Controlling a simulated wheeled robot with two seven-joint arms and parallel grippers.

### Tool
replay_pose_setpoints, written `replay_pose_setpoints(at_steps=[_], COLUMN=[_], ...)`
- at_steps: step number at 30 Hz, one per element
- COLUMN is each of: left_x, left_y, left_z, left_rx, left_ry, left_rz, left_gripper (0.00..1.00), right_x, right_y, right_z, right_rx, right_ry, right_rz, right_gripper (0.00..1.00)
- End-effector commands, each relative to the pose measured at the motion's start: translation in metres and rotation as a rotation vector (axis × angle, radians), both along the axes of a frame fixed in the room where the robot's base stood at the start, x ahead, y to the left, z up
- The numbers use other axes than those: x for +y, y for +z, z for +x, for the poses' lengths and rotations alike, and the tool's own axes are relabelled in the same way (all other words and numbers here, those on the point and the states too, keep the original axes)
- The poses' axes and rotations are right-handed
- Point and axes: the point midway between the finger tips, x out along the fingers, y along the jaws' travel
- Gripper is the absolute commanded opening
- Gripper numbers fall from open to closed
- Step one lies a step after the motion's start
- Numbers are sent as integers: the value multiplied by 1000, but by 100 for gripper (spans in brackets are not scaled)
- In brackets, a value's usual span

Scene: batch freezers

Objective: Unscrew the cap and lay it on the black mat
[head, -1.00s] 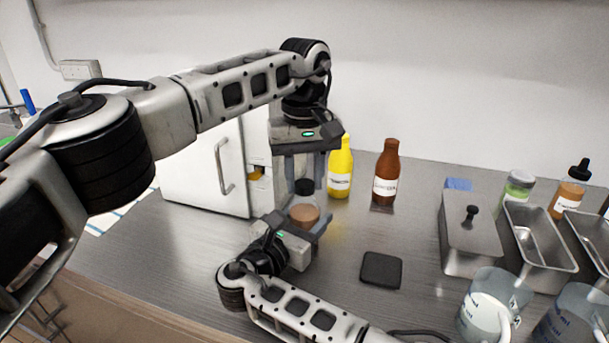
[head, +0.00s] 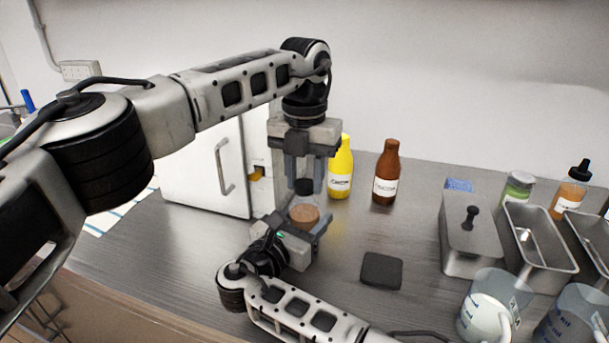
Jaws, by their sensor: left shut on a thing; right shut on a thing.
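My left gripper (head: 304,183) points straight down and is shut on the black cap (head: 304,187), which sits over a squat jar (head: 304,214) with brown contents. My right gripper (head: 308,232) reaches in from below and is shut on the jar's body, holding it upright. I cannot tell whether the cap still touches the jar's rim. The black mat (head: 381,270) lies flat and bare on the counter, to the right of the jar and nearer the front.
Behind the jar stand a yellow bottle (head: 340,172) and a brown bottle (head: 386,176), with a white freezer (head: 205,175) at left. Steel containers (head: 472,245) and clear jugs (head: 493,305) fill the right side. The counter between the brown bottle and the mat is free.

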Motion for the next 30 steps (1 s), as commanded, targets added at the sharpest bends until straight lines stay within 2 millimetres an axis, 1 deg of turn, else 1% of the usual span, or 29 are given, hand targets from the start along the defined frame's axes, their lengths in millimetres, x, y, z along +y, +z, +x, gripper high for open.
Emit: replay_pose_setpoints(at_steps=[1,3,12,15,18,22,30], left_x=[0,0,-1,-1,-1,-1,-1], left_y=[0,0,1,1,1,1,1], left_z=[0,0,0,0,0,0,0], left_rx=[1,1,0,1,1,1,1], left_ry=[117,297,1069,1307,1490,1622,1616], left_rz=[0,0,0,0,0,0,0], left_gripper=[6,6,6,6,6,6,6], right_x=[0,0,0,0,0,0,0], right_y=[0,0,0,0,0,0,0], right_z=[0,0,0,0,0,0,0], right_rx=[1,1,1,1,1,1,1], right_ry=[0,0,-1,-1,-1,-1,-1], right_rz=[1,1,-1,-1,-1,-1,-1], right_gripper=[0,0,0,0,0,0,0])
